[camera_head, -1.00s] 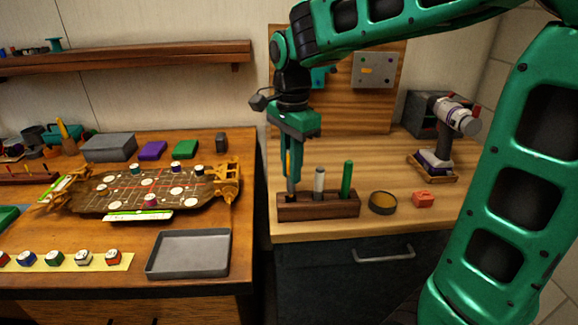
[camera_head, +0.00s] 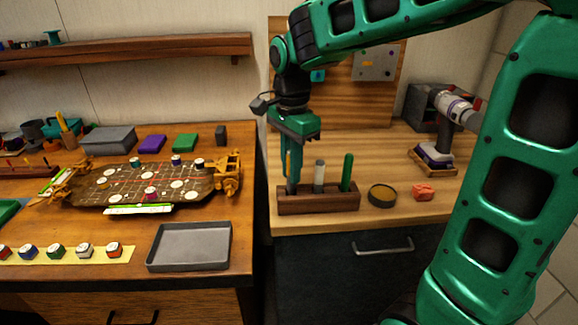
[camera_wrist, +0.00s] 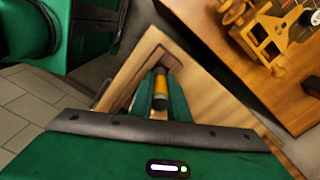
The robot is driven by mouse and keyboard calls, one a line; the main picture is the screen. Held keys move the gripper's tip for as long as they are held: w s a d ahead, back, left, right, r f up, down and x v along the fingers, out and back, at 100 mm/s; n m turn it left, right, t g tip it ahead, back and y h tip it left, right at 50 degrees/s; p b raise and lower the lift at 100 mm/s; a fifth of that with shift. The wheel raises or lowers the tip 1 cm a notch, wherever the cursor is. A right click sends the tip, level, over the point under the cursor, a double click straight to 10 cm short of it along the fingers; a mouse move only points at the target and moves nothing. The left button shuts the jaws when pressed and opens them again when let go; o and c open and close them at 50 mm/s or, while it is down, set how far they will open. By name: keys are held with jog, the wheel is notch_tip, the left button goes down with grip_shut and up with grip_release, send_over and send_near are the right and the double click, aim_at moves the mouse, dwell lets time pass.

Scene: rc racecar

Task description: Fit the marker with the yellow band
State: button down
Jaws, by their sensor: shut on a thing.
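My gripper (camera_head: 289,183) is at the left end of the dark wooden rack (camera_head: 325,204), with its fingers pointing down. It is shut on the marker with the yellow band (camera_wrist: 160,86). In the wrist view the marker's dark end and yellow band show between the fingers, in line with the rack. In the head view only a bit of yellow shows between the fingers. The fingers hide its lower part, so I cannot tell how deep it sits in the rack. A grey marker (camera_head: 319,174) and a green marker (camera_head: 347,171) stand upright in the rack, to the right.
A round dark dish (camera_head: 382,195) and a red block (camera_head: 423,192) lie right of the rack. A drill (camera_head: 447,125) stands behind them. On the left bench are a grey tray (camera_head: 190,247) and a brown board (camera_head: 110,187) with small round pieces. A gap separates the benches.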

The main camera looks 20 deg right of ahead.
jog(key=shift+f, duration=1.45)
jog(key=c, duration=1.6)
grip_release()
jog(key=shift+r, duration=0.1)
notch_tip(320, 180, up, 10)
jog(key=shift+r, duration=0.25)
